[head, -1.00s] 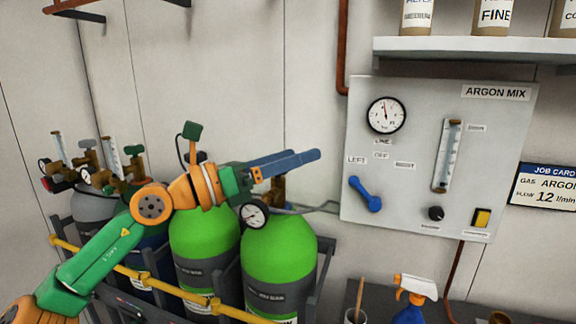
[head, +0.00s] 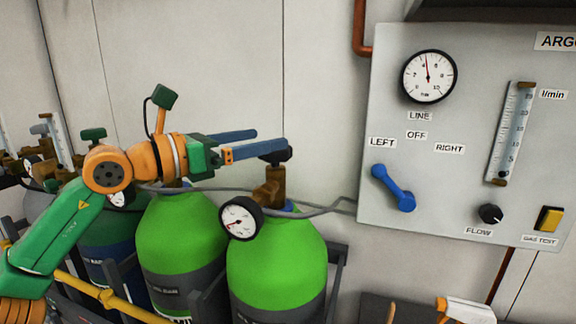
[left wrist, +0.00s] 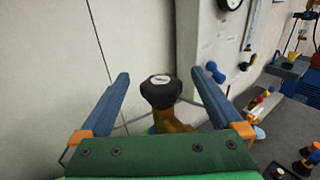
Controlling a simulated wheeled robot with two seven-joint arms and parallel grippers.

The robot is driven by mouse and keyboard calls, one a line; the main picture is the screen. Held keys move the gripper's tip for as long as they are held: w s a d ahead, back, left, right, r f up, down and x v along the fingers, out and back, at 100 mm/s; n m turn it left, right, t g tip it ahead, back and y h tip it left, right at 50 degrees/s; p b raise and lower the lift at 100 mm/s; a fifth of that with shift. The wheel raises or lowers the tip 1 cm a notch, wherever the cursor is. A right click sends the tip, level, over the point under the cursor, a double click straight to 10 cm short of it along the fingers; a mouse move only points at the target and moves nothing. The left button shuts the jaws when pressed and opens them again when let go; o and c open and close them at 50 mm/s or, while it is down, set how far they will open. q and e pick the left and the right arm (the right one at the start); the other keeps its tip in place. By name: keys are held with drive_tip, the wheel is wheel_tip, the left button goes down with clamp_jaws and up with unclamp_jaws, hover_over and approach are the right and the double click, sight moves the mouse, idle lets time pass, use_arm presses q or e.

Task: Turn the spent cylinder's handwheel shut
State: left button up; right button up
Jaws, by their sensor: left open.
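Two bright green cylinders stand side by side, a left one (head: 178,240) and a right one (head: 275,250). The right one has a brass valve (head: 268,190), a round gauge (head: 240,218) with its needle toward the lower left, and a black handwheel (head: 276,155) on top. My left gripper (head: 270,141) is open, its blue fingers level at the handwheel's height. In the left wrist view the handwheel (left wrist: 160,90) lies between the open fingers (left wrist: 160,78), with a gap to each side. The left cylinder's valve is mostly hidden behind my arm. My right gripper is out of view.
The wall panel (head: 460,215) at the right carries a blue lever (head: 394,188) with its upper end toward LEFT, and a line gauge (head: 429,77). A yellow rail (head: 110,298) runs before the cylinders. A grey hose (head: 325,208) runs from the valves to the panel.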

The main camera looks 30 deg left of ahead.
use_arm(q)
drive_tip(key=w+p, duration=0.1)
drive_tip(key=p, duration=0.1)
drive_tip(key=w+d+f+p, duration=0.1)
drive_tip(key=w, duration=0.1)
drive_tip(key=shift+w+f+p, duration=0.1)
drive_tip(key=shift+f+p, duration=0.1)
drive_tip(key=shift+p, duration=0.15)
drive_tip(key=p+x, duration=0.3)
drive_tip(key=shift+w+d+f, duration=0.2)
drive_tip(key=shift+w+f, duration=0.05)
drive_tip(key=shift+f, duration=0.1)
drive_tip(key=shift+w+f, duration=0.2)
drive_tip(key=shift+f, duration=0.1)
drive_tip(key=c, duration=1.3)
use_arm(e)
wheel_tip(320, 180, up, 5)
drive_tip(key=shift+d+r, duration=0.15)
